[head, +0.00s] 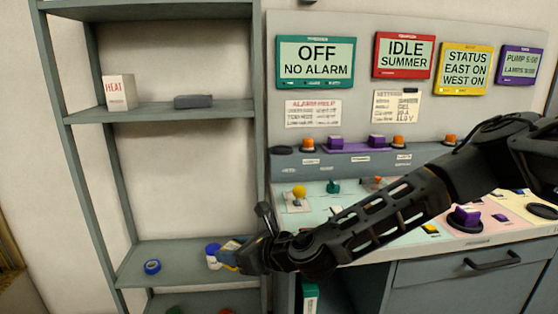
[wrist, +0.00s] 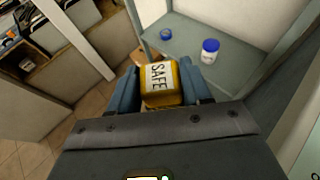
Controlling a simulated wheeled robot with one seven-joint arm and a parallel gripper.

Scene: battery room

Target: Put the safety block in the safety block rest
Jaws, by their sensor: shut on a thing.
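The safety block (wrist: 160,84) is yellow with a white label reading SAFE. In the wrist view it sits between the two blue fingers of my gripper (wrist: 160,74), which is shut on it. In the head view my gripper (head: 238,256) is in front of the lower shelf, left of the console, and the block is mostly hidden there by the gripper. I cannot surely pick out the safety block rest in either view.
The lower shelf (head: 180,262) holds a blue tape roll (head: 152,267) and a blue-lidded white jar (head: 213,256) close to my gripper. The upper shelf (head: 150,113) bears a HEAT box (head: 119,92) and a dark grey flat block (head: 193,101). The console (head: 330,205) carries several controls.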

